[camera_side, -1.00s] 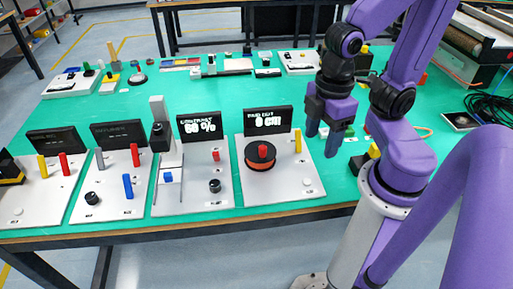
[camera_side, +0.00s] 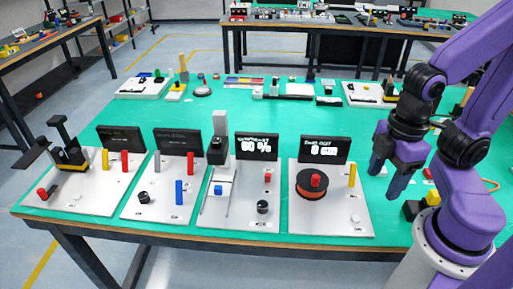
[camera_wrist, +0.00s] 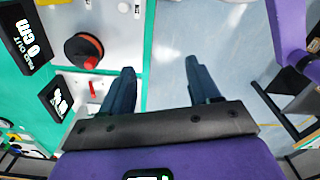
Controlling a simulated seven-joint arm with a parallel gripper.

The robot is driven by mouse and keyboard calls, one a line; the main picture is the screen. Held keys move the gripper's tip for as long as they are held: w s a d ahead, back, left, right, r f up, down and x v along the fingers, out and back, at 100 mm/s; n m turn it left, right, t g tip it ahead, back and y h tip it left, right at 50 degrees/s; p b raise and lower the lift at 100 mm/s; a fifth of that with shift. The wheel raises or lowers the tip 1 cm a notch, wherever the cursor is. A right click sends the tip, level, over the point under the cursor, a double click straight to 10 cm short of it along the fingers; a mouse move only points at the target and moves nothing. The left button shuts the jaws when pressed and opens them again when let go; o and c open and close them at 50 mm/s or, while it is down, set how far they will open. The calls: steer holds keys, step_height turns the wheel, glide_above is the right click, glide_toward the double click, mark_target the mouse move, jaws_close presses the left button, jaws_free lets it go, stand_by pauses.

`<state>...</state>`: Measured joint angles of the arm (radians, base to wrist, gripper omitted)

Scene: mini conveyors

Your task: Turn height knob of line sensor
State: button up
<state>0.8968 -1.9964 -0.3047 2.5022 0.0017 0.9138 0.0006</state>
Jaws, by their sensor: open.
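The board whose display (camera_side: 256,147) reads what looks like CONTRAST 60 % carries a grey column (camera_side: 219,125) with a black head (camera_side: 218,151), a blue block (camera_side: 218,190), a short red post (camera_side: 240,168) and a black knob (camera_side: 262,207). It looks like the line sensor, though its small labels are unreadable. My gripper (camera_side: 384,183) is open and empty, fingers pointing down, right of the neighbouring spool board and apart from it. In the wrist view my gripper (camera_wrist: 160,78) shows both fingers spread with nothing between them.
The spool board's display (camera_side: 325,149) reads 0 cm; its red-topped spool (camera_side: 312,184) and yellow post (camera_side: 352,174) stand between my gripper and the contrast board. Two more boards stand left. A yellow-and-black item (camera_side: 424,204) sits below my gripper.

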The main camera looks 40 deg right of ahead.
steer(key=m+g+y, duration=0.2)
steer(key=m+y, duration=0.1)
steer(key=m, duration=2.1)
glide_above(262, 204)
steer(key=w+d, duration=0.4)
steer(key=d, duration=0.2)
step_height(262, 204, down, 6)
steer(key=shift+m+y, duration=0.3)
steer(key=x, duration=1.1)
steer(key=s+x, duration=0.1)
steer(key=x, duration=0.5)
steer(key=shift+d+f, duration=0.2)
steer(key=shift+f, duration=0.05)
steer(key=c, duration=1)
